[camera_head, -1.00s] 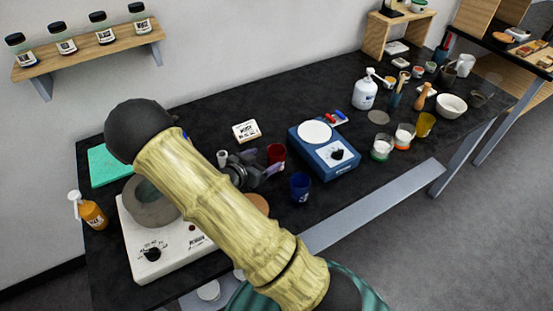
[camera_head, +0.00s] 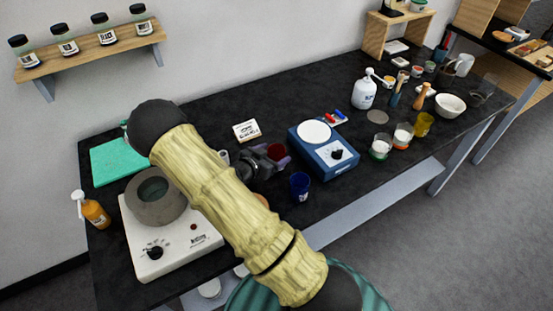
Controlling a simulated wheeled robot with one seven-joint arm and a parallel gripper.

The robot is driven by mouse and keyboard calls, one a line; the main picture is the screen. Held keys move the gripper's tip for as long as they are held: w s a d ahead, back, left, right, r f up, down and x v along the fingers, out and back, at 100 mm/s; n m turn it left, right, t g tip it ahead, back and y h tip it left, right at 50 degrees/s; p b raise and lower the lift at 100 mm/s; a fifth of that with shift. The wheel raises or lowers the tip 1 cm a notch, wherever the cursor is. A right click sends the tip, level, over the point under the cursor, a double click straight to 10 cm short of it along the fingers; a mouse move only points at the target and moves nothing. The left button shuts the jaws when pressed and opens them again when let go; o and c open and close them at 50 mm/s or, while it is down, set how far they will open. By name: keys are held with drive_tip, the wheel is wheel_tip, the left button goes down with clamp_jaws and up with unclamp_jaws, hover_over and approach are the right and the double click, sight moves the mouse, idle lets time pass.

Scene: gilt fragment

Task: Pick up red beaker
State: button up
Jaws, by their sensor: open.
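The red beaker (camera_head: 276,152) stands on the black bench, left of the blue scale. My gripper (camera_head: 273,162) is open at the beaker, with a finger showing on its near side and another at its right. The fingers hide the beaker's lower part, and only its dark red rim and upper part show. I cannot tell whether the fingers touch it. My bamboo-patterned arm reaches across the front of the bench to it.
A blue scale (camera_head: 325,153) stands close to the right of the beaker. A blue cup (camera_head: 299,186) is just in front. A small white cup (camera_head: 224,157) is at the left, partly behind my arm. A white label box (camera_head: 246,131) lies behind. A white hotplate (camera_head: 160,245) is at the left.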

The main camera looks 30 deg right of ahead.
drive_tip(key=c, duration=1.1)
drive_tip(key=shift+r, duration=0.25)
drive_tip(key=shift+r+b, duration=0.35)
drive_tip(key=shift+r, duration=4.4)
